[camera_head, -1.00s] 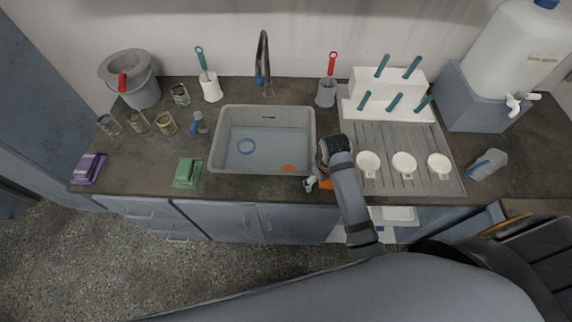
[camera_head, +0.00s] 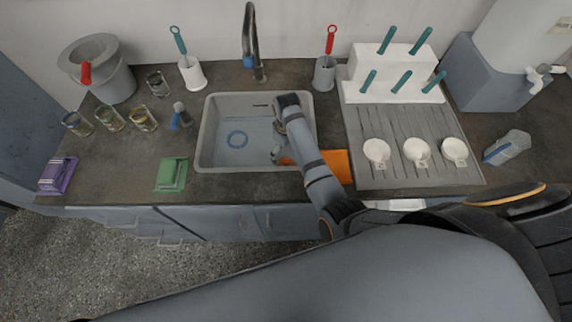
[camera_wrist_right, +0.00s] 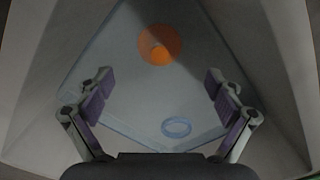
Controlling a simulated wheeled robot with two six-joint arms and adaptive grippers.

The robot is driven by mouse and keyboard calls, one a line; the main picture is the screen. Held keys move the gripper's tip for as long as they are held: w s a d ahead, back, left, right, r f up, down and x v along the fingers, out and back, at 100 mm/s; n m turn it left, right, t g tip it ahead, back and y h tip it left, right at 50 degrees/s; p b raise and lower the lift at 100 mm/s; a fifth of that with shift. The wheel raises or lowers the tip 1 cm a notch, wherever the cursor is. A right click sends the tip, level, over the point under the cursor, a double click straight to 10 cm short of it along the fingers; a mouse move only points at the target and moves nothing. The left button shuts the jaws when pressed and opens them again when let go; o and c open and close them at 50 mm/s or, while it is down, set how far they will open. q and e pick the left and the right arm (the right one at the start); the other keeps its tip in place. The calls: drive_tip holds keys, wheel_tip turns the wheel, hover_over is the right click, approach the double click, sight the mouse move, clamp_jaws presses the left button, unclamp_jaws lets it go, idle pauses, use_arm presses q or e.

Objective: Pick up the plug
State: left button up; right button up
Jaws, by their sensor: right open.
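The plug (camera_head: 286,160) is an orange disc at the sink's front right, partly hidden by my right gripper in the head view. In the right wrist view the plug (camera_wrist_right: 160,46) lies flat with a small raised knob in its middle, ahead of the fingertips. My right gripper (camera_head: 276,152) is reaching into the sink (camera_head: 203,130). In its wrist view the right gripper (camera_wrist_right: 160,88) is open and empty, its purple pads wide apart, and the plug is apart from both fingers. My left gripper is not in view.
A blue ring (camera_head: 237,139) lies in the sink, which seems to hold water. An orange cloth (camera_head: 337,166) lies right of the sink, beside the drainer (camera_head: 400,120) with white cups. The faucet (camera_head: 251,40) stands behind; a green packet (camera_head: 171,174) lies on the left.

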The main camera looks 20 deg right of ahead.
sight(287, 162)
drive_tip(key=f, duration=0.8)
drive_tip(key=shift+w+f+b, duration=0.2)
drive_tip(key=shift+w+b, duration=0.05)
drive_tip(key=shift+b, duration=0.15)
drive_tip(key=shift+s+r, duration=0.1)
drive_tip(key=c, duration=1.4)
drive_tip(key=shift+s, duration=0.15)
clamp_jaws()
